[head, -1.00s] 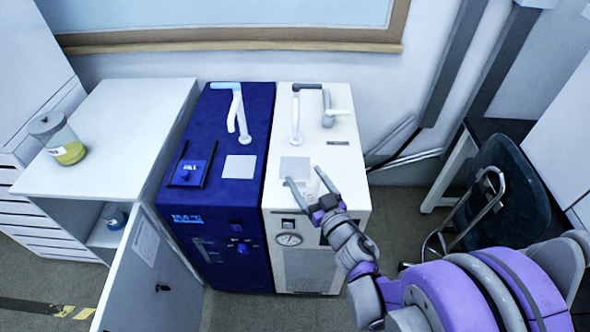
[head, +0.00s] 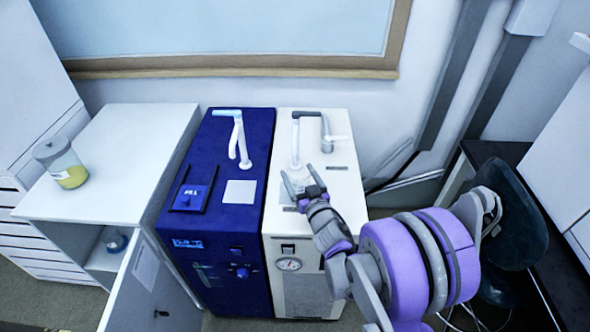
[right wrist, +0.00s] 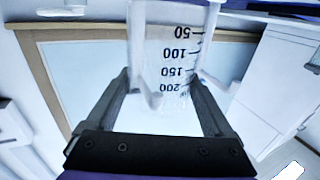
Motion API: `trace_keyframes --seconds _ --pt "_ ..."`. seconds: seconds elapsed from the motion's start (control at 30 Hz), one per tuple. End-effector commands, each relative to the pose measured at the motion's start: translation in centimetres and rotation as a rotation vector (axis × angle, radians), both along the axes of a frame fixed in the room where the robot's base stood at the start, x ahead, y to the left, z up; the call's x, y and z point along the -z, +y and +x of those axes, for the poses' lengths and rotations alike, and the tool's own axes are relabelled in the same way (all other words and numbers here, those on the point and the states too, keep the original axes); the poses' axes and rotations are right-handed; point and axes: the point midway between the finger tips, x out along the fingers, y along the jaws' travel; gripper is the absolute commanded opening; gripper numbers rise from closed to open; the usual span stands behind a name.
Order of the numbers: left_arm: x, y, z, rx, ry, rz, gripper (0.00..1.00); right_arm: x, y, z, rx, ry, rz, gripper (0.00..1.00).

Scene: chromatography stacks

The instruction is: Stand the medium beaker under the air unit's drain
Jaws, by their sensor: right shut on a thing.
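My right gripper (head: 300,177) is over the top of the white unit (head: 341,187), close in front of its white bent pipe (head: 295,142). In the right wrist view its fingers are shut on a clear beaker (right wrist: 165,60) with black marks from 50 to 200. In the head view the beaker is too transparent to make out. A blue unit (head: 225,165) with its own pale bent pipe stands against the white unit's left side. I cannot tell which unit is the air unit, nor do I clearly see a drain. My left gripper is not in view.
A white cabinet (head: 125,140) stands left of the blue unit, its door (head: 150,275) open towards the front. A jar of yellow liquid (head: 64,165) stands on it, and a small blue vessel (head: 116,240) inside. A dark chair (head: 512,215) is at the right.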

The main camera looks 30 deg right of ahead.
Motion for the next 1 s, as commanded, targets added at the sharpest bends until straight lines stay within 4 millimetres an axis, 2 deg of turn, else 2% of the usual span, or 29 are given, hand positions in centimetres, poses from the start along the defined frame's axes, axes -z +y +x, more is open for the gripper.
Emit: trace_keyframes --seconds 0.17,0.3,0.6,1.0 --pt "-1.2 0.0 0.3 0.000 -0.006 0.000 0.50 -0.2 -0.5 3.4 -0.001 -0.001 0.001 0.27" --pt "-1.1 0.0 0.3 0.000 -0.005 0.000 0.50 1.3 -0.5 3.1 -0.001 0.000 0.000 0.27" --pt "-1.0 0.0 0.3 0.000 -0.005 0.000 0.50 1.5 -0.5 3.0 -0.001 0.000 0.000 0.27" --pt "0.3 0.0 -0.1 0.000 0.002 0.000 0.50 2.9 -0.4 2.9 0.001 0.004 0.002 0.27"
